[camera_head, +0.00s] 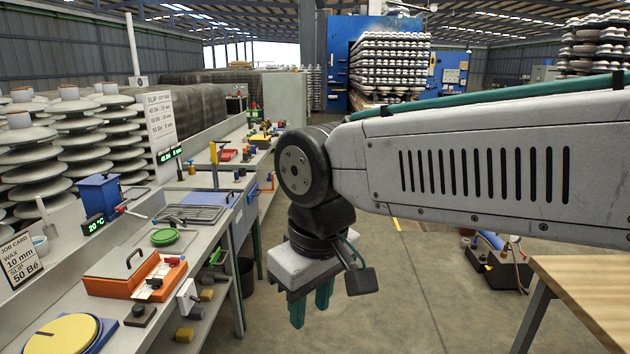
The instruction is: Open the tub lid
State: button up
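An orange tub (110,290) sits on the left workbench in the head view. A grey panel with a dark handle (135,258) lies over part of it and looks like its lid; I cannot tell how it is joined. A round green disc (164,237) lies flat on the bench behind the tub. My gripper (311,305) hangs over the floor to the right of the bench, well apart from the tub. Its two green fingers point down with a gap between them, and nothing shows between them.
A yellow disc (62,335) on a blue base stands at the bench's near end. A blue box (100,195) and a wire rack (192,214) stand farther back. A wooden table (590,290) is at the right. Open floor (400,310) lies between.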

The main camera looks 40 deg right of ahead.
aim_at(227, 200)
jog(key=z, duration=1.6)
jog(key=i, duration=1.95)
jog(key=u, duration=1.9)
jog(key=i, duration=1)
